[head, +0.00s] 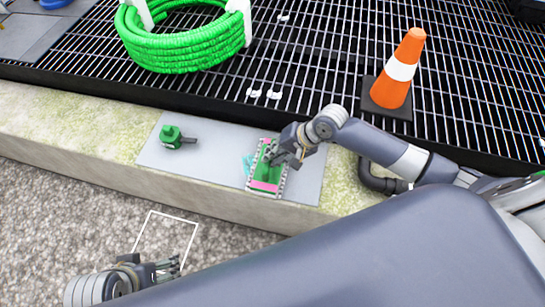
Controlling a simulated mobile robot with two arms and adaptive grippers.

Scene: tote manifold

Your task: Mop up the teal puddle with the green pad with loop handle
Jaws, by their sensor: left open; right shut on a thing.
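The green pad (267,174) with pink end bands lies on a grey plate on the stone ledge. My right gripper (272,158) is shut on the pad's handle from above; the fingers hide most of the handle. The teal puddle (249,163) shows as a small patch at the pad's left edge. The pad covers part of the puddle's area, so its full extent is hidden. My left gripper (177,268) is open and empty, low at the left over the gravel, away from the pad.
A green valve-like fitting (172,136) stands on the grey plate (215,149) left of the pad. A coiled green hose (185,55) and an orange cone (402,68) rest on the grating behind. A dark pipe (378,181) is right of the plate. A white outline (172,214) marks the gravel.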

